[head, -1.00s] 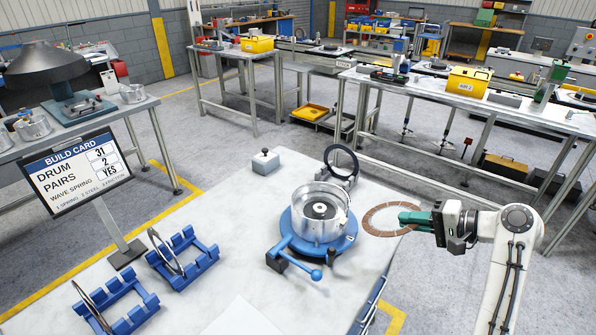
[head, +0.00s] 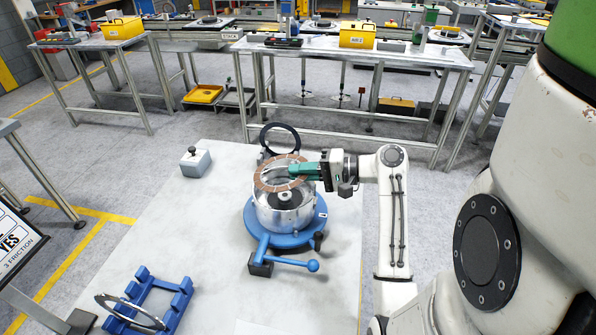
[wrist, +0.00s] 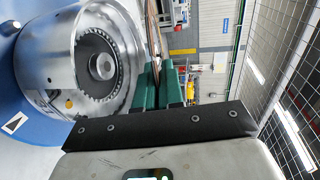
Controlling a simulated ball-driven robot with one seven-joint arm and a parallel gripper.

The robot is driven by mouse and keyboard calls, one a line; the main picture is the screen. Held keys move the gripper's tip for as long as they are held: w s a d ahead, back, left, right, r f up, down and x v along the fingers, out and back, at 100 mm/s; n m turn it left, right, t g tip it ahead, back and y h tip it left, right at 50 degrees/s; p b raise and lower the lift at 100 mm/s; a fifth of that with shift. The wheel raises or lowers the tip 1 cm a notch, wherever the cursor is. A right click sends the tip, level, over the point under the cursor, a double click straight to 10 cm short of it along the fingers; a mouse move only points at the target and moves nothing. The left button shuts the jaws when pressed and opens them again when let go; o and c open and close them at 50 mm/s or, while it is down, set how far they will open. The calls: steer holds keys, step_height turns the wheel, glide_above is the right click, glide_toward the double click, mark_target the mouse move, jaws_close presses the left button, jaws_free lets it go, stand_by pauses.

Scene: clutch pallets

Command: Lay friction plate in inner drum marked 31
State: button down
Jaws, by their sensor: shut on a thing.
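My gripper (head: 293,172) has teal fingers shut on the rim of the friction plate (head: 259,180), a thin brown ring. The plate is held roughly flat above the drum (head: 283,214), an open silver cylinder with a toothed inside and a central hub. A gap to the rim is hard to judge. In the wrist view, the drum (wrist: 45,50) is left of my teal fingers (wrist: 158,82), and the plate (wrist: 156,38) shows nearly edge-on beside its mouth. No number is readable on the drum.
The drum stands on a blue round base (head: 312,222) with a ball-ended lever (head: 292,262). A dark ring (head: 281,128) stands behind. A grey block with a knob (head: 195,161) is back left, and a blue rack (head: 181,300) holding a thin ring is front left.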

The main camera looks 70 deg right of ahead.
mark_target(302, 201)
steer(key=shift+f+b, duration=1.4)
steer(key=shift+b, duration=0.1)
steer(key=shift+f+b, duration=0.65)
steer(key=shift+f, duration=1.15)
steer(key=c, duration=1.2)
jaws_free()
steer(key=shift+s+f, duration=0.1)
steer(key=shift+f, duration=0.05)
